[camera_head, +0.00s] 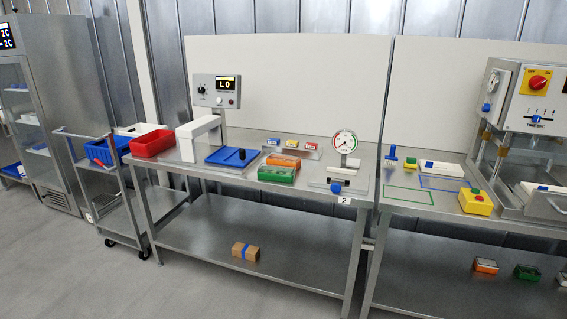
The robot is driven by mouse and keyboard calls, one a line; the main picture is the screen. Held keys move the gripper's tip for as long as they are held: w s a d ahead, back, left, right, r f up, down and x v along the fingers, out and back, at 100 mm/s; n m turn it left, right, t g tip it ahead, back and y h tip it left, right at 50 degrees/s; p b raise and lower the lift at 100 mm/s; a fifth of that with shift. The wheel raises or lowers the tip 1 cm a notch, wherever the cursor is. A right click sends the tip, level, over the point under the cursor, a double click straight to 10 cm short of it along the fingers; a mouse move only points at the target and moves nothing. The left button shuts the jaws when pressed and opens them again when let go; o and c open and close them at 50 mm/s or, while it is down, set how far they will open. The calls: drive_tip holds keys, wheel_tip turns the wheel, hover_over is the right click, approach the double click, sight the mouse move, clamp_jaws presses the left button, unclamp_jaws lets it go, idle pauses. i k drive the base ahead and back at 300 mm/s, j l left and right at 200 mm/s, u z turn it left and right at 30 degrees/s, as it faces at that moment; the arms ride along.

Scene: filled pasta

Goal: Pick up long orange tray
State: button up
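A long orange tray (283,161) lies on the left steel workbench, near its middle. It is just behind a green tray (277,174) of similar length, and the two are very close together; I cannot tell whether they touch. A second, smaller-looking orange tray (486,266) sits on the lower shelf at the right. My gripper is not in view.
A blue board (232,157) lies left of the orange tray, and a pressure-gauge device (343,160) stands to its right. Small labelled blocks (291,144) are behind it. A red bin (152,143) is at the bench's left end. Open floor (90,285) lies in front.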

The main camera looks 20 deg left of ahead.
sight(273, 158)
drive_tip(key=i+j+z, duration=0.15)
drive_tip(key=i+j, duration=0.15)
drive_tip(key=j, duration=0.2)
drive_tip(key=i+j+z, duration=0.15)
drive_tip(key=i+j, duration=0.15)
drive_tip(key=j, duration=0.2)
drive_tip(key=i+j+z, duration=0.1)
drive_tip(key=i+j, duration=0.2)
drive_tip(key=j, duration=0.25)
drive_tip(key=i+j+z, duration=0.15)
drive_tip(key=j, duration=0.4)
drive_tip(key=i+j+z, duration=0.15)
drive_tip(key=i+j, duration=0.15)
drive_tip(key=j, duration=0.3)
drive_tip(key=i+j+z, duration=0.15)
drive_tip(key=j, duration=0.5)
drive_tip(key=i+j+z, duration=0.15)
drive_tip(key=j, duration=0.45)
drive_tip(key=i+j+z, duration=0.15)
drive_tip(key=j, duration=0.5)
